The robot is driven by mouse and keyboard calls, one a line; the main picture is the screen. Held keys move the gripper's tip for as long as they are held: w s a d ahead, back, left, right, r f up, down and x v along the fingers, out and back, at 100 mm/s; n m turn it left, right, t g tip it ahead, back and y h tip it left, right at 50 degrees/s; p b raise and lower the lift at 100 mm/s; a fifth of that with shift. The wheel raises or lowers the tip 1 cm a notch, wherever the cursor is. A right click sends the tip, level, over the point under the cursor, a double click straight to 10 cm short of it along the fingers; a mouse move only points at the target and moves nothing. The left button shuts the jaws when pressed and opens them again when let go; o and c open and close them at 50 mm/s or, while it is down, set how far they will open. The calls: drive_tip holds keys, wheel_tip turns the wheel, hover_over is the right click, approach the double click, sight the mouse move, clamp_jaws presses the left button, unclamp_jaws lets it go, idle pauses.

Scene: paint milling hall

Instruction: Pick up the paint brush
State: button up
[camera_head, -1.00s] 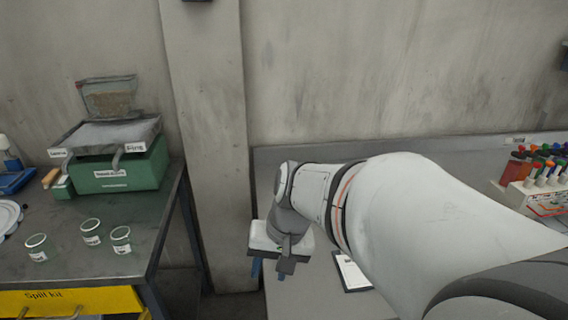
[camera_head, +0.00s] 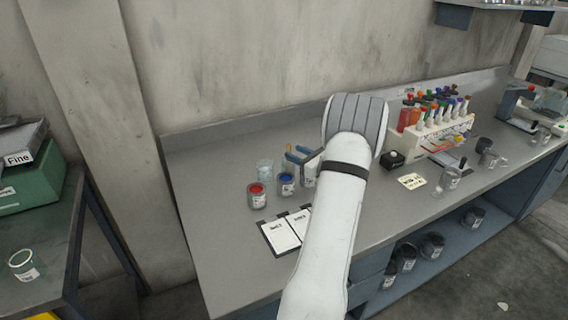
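No paint brush can be made out for certain. Slender blue and tan handles (camera_head: 297,154) show just left of my wrist, above the small containers on the grey bench; whether one is a brush I cannot tell. My arm reaches from the bottom of the view over the bench. My gripper is hidden behind my own wrist, so its fingers and anything in them do not show.
On the grey bench (camera_head: 215,225) stand a red paint jar (camera_head: 257,196), a blue paint jar (camera_head: 287,184) and a clear glass (camera_head: 265,170). A bottle rack (camera_head: 432,140) stands right. The bench's left front is clear.

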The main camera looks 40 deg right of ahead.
sight(290, 147)
drive_tip(key=shift+s+d+f+m+h, duration=0.2)
drive_tip(key=shift+s+d+m+h, duration=0.05)
drive_tip(key=shift+d, duration=0.3)
drive_tip(key=shift+s+d+f+m+h, duration=0.15)
drive_tip(key=shift+s+d+m+h, duration=0.1)
drive_tip(key=shift+d, duration=0.25)
drive_tip(key=shift+w+d, duration=0.15)
drive_tip(key=shift+d, duration=0.15)
drive_tip(key=shift+h, duration=0.3)
drive_tip(key=w, duration=0.2)
drive_tip(key=w+p, duration=0.1)
drive_tip(key=w, duration=0.2)
drive_tip(key=w+p, duration=0.1)
drive_tip(key=w, duration=0.1)
drive_tip(key=shift+w+a, duration=0.2)
drive_tip(key=shift+a, duration=0.1)
clamp_jaws()
